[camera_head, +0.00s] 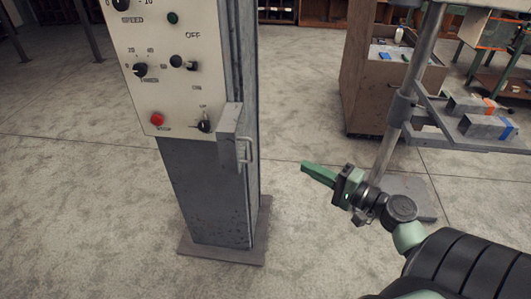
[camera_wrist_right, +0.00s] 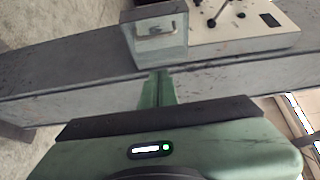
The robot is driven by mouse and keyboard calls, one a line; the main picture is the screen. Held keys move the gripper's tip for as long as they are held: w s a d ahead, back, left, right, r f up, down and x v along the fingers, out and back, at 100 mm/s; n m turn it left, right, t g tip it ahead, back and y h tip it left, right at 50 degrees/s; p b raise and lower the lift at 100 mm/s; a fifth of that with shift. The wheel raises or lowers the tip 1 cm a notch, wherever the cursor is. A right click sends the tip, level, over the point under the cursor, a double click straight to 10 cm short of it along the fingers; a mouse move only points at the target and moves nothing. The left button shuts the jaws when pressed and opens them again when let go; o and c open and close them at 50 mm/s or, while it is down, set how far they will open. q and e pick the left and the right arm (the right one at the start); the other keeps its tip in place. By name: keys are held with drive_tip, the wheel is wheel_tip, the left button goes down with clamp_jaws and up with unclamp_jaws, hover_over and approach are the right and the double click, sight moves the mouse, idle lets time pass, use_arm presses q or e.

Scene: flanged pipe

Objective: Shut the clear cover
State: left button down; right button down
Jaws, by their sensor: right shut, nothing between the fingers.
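The cover (camera_head: 230,135) is a small grey, box-like piece with a handle (camera_head: 245,150) at the lower right edge of the control panel. It stands out from the panel edge, beside a black lever switch (camera_head: 204,126), which is uncovered. In the wrist view the cover (camera_wrist_right: 160,52) looks partly see-through, with its handle facing up. My right gripper (camera_head: 305,166) is shut and empty, to the right of the cover and apart from it in the head view. Its green fingertips (camera_wrist_right: 160,74) show just below the cover in the wrist view. My left gripper is not in view.
The panel (camera_head: 165,60) has knobs and a red button (camera_head: 157,119) and sits on a grey column (camera_head: 210,195) with a floor plate. A metal post with a shelf (camera_head: 470,135) stands to the right, near a brown cabinet (camera_head: 375,95). The floor between is clear.

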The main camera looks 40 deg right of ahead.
drive_tip(key=a+p+x, duration=0.1)
drive_tip(key=p+x, duration=0.2)
drive_tip(key=x, duration=0.3)
drive_tip(key=a+p+x, duration=0.1)
drive_tip(key=p+x, duration=0.2)
drive_tip(key=x, duration=0.3)
drive_tip(key=shift+a, duration=0.45)
